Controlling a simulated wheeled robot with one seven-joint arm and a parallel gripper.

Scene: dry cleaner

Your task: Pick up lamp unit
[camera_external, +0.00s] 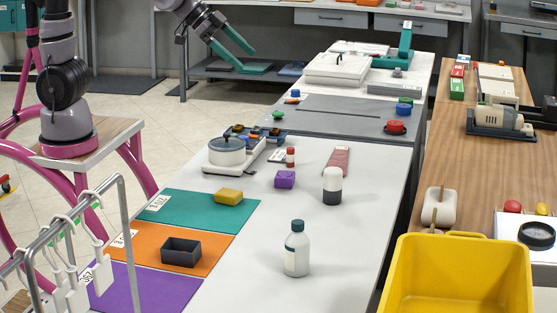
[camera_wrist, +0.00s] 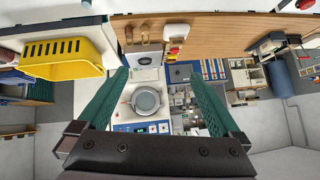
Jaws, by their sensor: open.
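My gripper (camera_external: 240,56) is at the top of the external view, with two teal fingers spread apart and nothing visible between them. In the wrist view its fingers (camera_wrist: 160,76) are also wide apart and empty. I cannot tell for sure which object is the lamp unit. A teal upright piece with a teal base (camera_external: 404,46) at the far end of the white table has a lamp-like shape. It stands to the right of my gripper, apart from it. In the wrist view a round grey piece on a white unit (camera_wrist: 147,101) with a blue panel shows between the fingers.
The white table (camera_external: 330,245) holds a bottle (camera_external: 297,248), a black-and-white cylinder (camera_external: 332,186), a purple block (camera_external: 285,179) and a yellow block (camera_external: 228,196). A yellow bin (camera_external: 455,280) stands at front right, also in the wrist view (camera_wrist: 65,68). Hangers hang on a rail at front left.

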